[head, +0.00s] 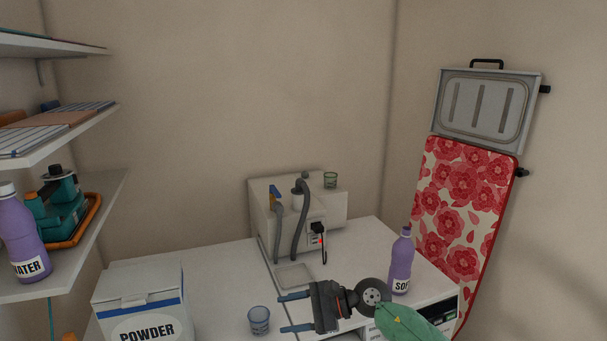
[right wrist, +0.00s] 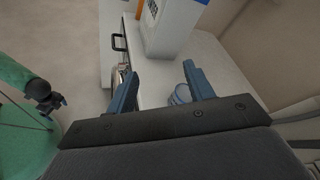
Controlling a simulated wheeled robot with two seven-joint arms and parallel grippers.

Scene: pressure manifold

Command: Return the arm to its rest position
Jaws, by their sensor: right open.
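My right gripper (head: 282,312) reaches in from the lower right in the head view, its two blue fingers spread and pointing left. Nothing is between them. It hovers over the front of the white counter (head: 225,270). The fingers also show apart in the right wrist view (right wrist: 160,72). A green link and a dark end part of mine show at the left of that view; this may be my left arm, too small to read. No left gripper shows in the head view.
A blue glass (head: 259,320) stands just left of the right fingertips. A powder box (head: 140,300) is farther left. A purple bottle (head: 401,262) stands behind my right wrist. A white unit with grey hoses (head: 299,225) is at the back. Shelves (head: 70,215) stick out at left.

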